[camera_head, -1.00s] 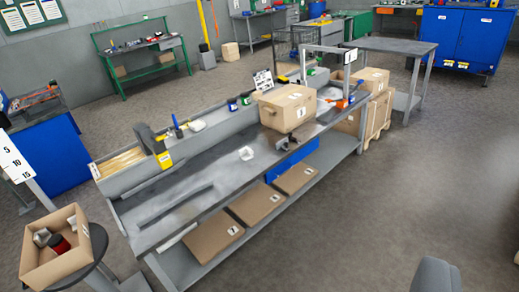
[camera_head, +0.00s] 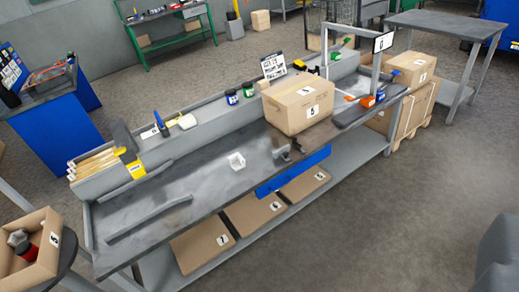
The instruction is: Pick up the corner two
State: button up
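A small white angular piece (camera_head: 237,161) lies on the dark top of the long grey workbench (camera_head: 205,180), left of a carton. It may be the corner, but I cannot read a number on it. Two long grey bars (camera_head: 148,220) lie on the bench's left part; the upper one (camera_head: 136,183) is close to the back ledge. A small dark metal tool (camera_head: 283,152) stands near the bench's front edge, in front of the carton. My gripper is not in view.
A cardboard carton (camera_head: 298,104) marked 5 stands on the bench. Flat cartons (camera_head: 202,240) lie on its lower shelf. An open box (camera_head: 27,250) with small items stands on a round stool at lower left. The floor (camera_head: 390,220) in front is clear.

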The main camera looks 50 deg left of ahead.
aim_at(237, 161)
jog(key=u, duration=0.05)
jog(key=i, duration=2)
jog(key=u, duration=2.8)
jog(key=i, duration=1)
